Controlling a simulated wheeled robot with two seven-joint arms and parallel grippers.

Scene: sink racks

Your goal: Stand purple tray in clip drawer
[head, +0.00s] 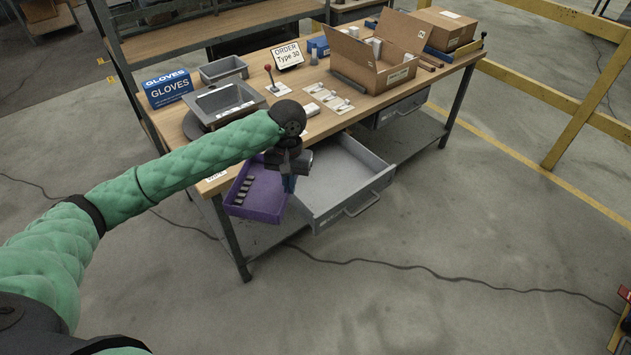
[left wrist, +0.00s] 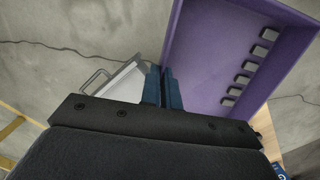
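The purple tray (head: 266,199) hangs in the air at the table's front left, just left of the open drawer. It is tilted, with a row of several small grey-dark pieces or slots along one side. It also fills the upper right of the left wrist view (left wrist: 207,65). My left gripper (head: 289,184) is shut on the tray's wall nearest the drawer; its blue fingers show in the left wrist view (left wrist: 162,88). The grey drawer (head: 375,186) is pulled out under the table, and its visible floor looks empty. My arm hides its back left part. My right gripper is out of view.
On the table (head: 335,118) stand a glove box (head: 168,88), a grey bin (head: 223,68), a scale-like grey tray (head: 222,100), a red-knobbed lever (head: 269,72), an order sign (head: 287,55) and an open carton (head: 375,62). Another drawer (head: 402,107) is right.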

